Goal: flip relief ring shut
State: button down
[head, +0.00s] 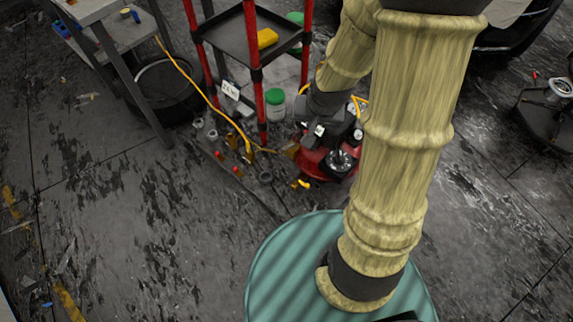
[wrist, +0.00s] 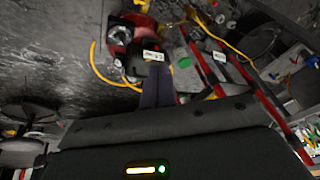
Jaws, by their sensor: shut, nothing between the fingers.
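A small red machine (head: 325,160), apparently a compressor, sits on the floor beside a red-posted cart. It shows a dark round fitting and a white label in the head view. It also shows at the upper left of the wrist view (wrist: 122,30). My gripper (wrist: 157,80) is shut and empty, its dark fingers together and pointing at the machine near its white label (wrist: 153,56). I cannot tell whether the fingertips touch it. I cannot pick out the relief ring; it is too small or hidden behind my gripper and arm.
A yellow hose (head: 195,85) runs from the table to the floor near the machine. A cart (head: 232,38) stands behind, with a green-lidded jar (head: 275,105) below it. Several small fittings (head: 235,145) lie left of the machine. Open floor (head: 130,220) is at the front left.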

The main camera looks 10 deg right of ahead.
jog(key=w+f+m+t+y+b, duration=0.1)
jog(key=w+f+m+b, duration=0.2)
jog(key=f+b, duration=0.7)
jog(key=w+d+f+m+t+y+b, duration=0.1)
jog(key=w+f+m+t+b, duration=0.1)
jog(key=f+b, duration=0.8)
jog(key=w+d+f+m+t+b, duration=0.1)
jog(key=w+f+m+b, duration=0.4)
jog(key=f+b, duration=0.6)
notch_tip(320, 180, down, 12)
jog(key=shift+w+t+y, duration=0.3)
jog(key=shift+w+y, duration=0.05)
jog(key=shift+y, duration=0.05)
jog(key=b, duration=0.8)
send_near(285, 149)
notch_tip(285, 149, down, 5)
jog(key=w+a, duration=0.2)
jog(key=shift+a+f, duration=0.25)
jog(key=shift+a, duration=0.15)
